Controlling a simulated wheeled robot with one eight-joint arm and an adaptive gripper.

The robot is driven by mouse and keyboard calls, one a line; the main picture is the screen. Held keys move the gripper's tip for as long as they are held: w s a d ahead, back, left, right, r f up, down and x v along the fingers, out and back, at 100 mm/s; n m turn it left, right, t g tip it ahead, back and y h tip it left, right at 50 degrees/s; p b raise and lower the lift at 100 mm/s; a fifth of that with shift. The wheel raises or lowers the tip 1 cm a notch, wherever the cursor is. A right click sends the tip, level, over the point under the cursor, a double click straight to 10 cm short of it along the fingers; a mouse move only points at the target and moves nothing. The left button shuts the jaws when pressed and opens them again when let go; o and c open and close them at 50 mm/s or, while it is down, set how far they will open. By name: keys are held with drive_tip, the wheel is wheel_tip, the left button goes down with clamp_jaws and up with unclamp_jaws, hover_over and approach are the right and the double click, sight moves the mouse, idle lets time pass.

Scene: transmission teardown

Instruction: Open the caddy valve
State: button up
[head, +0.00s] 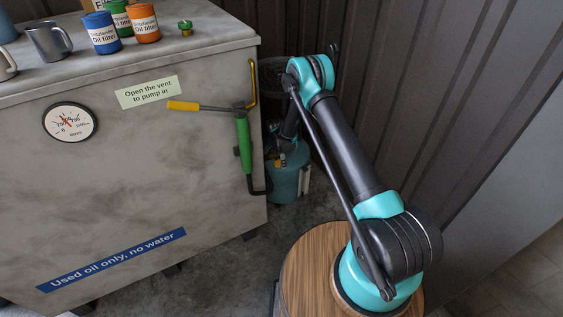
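A teal drum-like container (287,184) with a pale label stands on the floor past the right end of the large grey tank. A small yellow part (280,162) shows at its top; I cannot tell whether it is a valve or how it is set. My arm bends over at its elbow and runs down behind its upper link toward this container. My gripper (282,149) seems to be just above the container's top, small and partly hidden. I cannot tell whether it touches anything or whether its fingers are open.
Cans, mugs and a small green fitting (185,28) stand on top. A dark bin (285,75) and ribbed wall (430,90) close off the back.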

wheel_tip(320, 180, up, 10)
idle(0.5)
